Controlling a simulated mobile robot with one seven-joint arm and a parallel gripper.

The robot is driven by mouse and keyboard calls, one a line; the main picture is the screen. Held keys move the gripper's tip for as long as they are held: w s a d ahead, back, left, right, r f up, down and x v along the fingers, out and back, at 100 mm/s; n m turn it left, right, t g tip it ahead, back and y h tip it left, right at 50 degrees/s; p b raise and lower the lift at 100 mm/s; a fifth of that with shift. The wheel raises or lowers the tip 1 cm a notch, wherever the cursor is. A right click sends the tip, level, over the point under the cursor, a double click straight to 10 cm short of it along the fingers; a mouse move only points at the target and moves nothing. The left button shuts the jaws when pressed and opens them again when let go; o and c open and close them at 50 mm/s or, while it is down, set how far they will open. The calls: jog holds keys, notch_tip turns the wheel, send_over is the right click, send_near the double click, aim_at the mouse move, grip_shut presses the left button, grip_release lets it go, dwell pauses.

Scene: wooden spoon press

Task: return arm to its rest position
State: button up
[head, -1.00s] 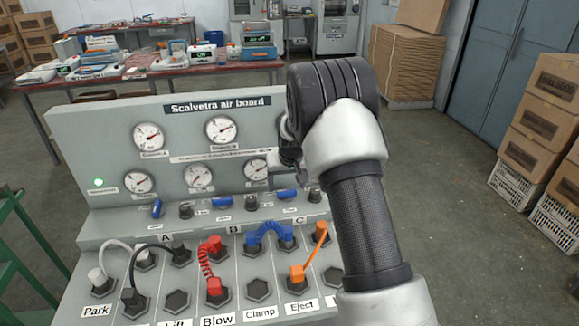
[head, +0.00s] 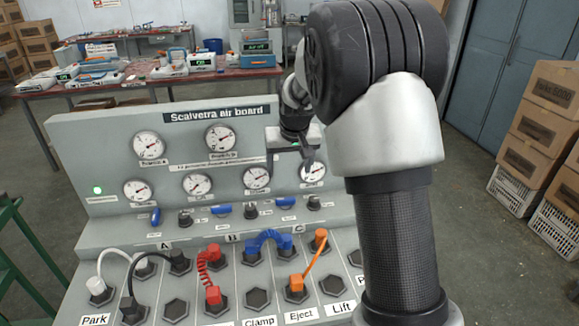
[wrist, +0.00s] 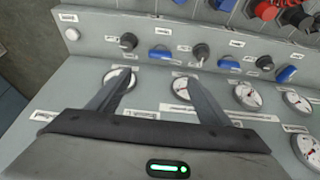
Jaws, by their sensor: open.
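My gripper (head: 289,160) is open and empty in front of the upper gauge panel of the air board (head: 100,135), partly hidden by my own arm in the head view. In the wrist view, my gripper's two fingers (wrist: 160,82) are spread apart over the panel, with nothing between them. The elbow and forearm of my arm fill the right half of the head view and hide the board's right end.
Patch hoses, including a red one (head: 207,265), a blue one (head: 268,240) and an orange one (head: 314,262), join sockets on the lower panel. A green frame (head: 18,235) stands at left. Boxes (head: 540,140) are stacked at right, with bare floor before them.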

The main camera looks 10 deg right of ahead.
jog(key=s+r+p, duration=0.3)
jog(key=s+r, duration=0.6)
jog(key=r, duration=0.2)
jog(key=s+r+p, duration=0.2)
jog(key=s+r, duration=0.2)
jog(key=s, duration=0.9)
jog(key=s+r+t+p, duration=0.1)
jog(key=s+r, duration=0.3)
jog(key=s, duration=1)
jog(key=shift+p, duration=0.75)
jog(key=shift+s+d+r, duration=0.1)
jog(key=shift+s+d, duration=0.05)
